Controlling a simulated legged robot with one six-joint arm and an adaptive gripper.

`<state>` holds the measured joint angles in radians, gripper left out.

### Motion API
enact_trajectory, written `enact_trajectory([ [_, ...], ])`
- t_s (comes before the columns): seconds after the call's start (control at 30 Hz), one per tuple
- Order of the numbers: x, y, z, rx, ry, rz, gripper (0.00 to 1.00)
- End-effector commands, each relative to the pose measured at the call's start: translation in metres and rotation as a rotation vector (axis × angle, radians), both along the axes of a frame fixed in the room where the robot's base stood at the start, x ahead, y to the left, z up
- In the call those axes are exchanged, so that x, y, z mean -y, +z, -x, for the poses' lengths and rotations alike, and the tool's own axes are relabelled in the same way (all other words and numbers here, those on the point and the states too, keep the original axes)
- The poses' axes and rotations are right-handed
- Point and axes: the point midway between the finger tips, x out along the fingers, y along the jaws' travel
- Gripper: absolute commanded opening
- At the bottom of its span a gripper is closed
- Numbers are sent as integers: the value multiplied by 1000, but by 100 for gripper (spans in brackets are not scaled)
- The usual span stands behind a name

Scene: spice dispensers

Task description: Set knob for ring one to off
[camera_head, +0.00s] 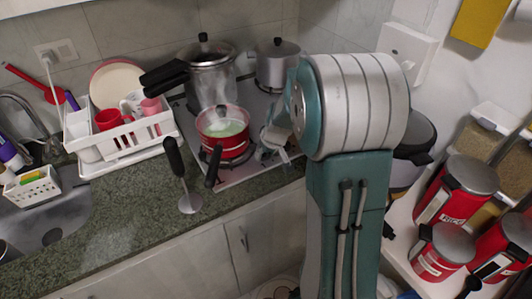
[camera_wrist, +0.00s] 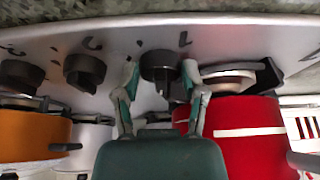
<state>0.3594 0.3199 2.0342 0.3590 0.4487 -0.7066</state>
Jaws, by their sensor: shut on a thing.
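A row of dark round knobs sits on the pale stove panel (camera_wrist: 215,45) in the wrist view. My gripper (camera_wrist: 160,70) has one finger on each side of one dark knob (camera_wrist: 158,62) and is shut on it. Another knob (camera_wrist: 85,70) and a third knob (camera_wrist: 20,75) are to its left. In the head view my gripper (camera_head: 275,142) is at the stove's right front, partly hidden by my arm.
A steaming red pot (camera_head: 222,140) stands left of my gripper, its handle toward the front. A pressure cooker (camera_head: 212,78) and a steel pot (camera_head: 277,62) stand behind. A ladle (camera_head: 190,203) is on the granite counter (camera_head: 120,225). A dish rack (camera_head: 125,142) is at left.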

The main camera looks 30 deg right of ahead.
Motion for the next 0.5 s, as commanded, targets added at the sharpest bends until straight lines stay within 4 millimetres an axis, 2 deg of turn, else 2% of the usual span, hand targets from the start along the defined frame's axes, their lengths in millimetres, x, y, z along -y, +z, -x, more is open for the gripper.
enact_trajectory([
  [0.1,0,-1,0,-1,1,0,7],
  [0.13,0,-1,0,-1,1,0,68],
  [0.5,0,0,0,-1,0,0,69],
])
